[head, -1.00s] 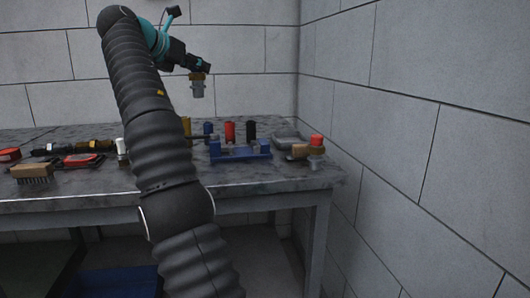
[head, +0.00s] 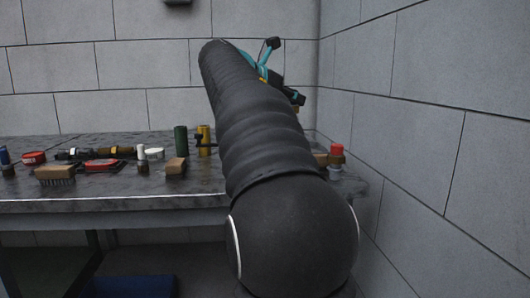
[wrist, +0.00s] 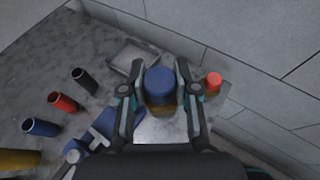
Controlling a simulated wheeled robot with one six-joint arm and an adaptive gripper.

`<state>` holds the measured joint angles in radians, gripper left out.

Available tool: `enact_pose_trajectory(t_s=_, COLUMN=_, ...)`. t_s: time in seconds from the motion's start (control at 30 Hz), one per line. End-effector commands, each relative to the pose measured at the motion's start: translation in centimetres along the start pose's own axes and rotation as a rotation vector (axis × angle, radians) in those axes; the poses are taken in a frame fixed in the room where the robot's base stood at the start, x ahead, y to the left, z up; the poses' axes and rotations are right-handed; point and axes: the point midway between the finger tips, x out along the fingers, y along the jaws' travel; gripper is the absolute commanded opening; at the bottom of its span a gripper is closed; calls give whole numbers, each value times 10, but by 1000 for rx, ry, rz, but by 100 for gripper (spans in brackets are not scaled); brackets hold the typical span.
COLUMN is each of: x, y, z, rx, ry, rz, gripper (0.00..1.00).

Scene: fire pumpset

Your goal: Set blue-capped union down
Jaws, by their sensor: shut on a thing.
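The blue-capped union (wrist: 160,82) sits between the two fingers of my gripper (wrist: 160,92) in the wrist view, with its blue cap facing the camera and some brass colour below it. My gripper is shut on it. It is over the right end of the bench, between a grey tray and a red-capped fitting; its height above the top is hard to tell. In the head view my gripper (head: 297,99) is mostly behind my arm, and the union is largely hidden.
The red-capped fitting (wrist: 213,82) stands close to the right finger, near the wall; it also shows in the head view (head: 336,158). The grey tray (wrist: 120,62) lies at upper left. A blue rack (wrist: 100,132) and black, red and blue cylinders (wrist: 63,102) are at left.

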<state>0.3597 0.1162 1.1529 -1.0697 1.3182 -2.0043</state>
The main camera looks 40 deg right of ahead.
Motion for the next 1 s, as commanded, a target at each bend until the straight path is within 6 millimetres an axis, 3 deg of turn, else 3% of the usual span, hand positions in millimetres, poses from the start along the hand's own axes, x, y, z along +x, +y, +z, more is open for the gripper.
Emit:
enact_pose_trajectory(t_s=0.53, x=30, y=95, z=-51, rx=-2, ry=0, rz=1, gripper=0)
enact_pose_trajectory(t_s=0.83, x=36, y=109, z=-62, rx=-1, ry=-1, rz=1, gripper=0)
enact_pose_trajectory(t_s=1.0, x=44, y=108, z=-82, rx=-3, ry=0, rz=1, gripper=0)
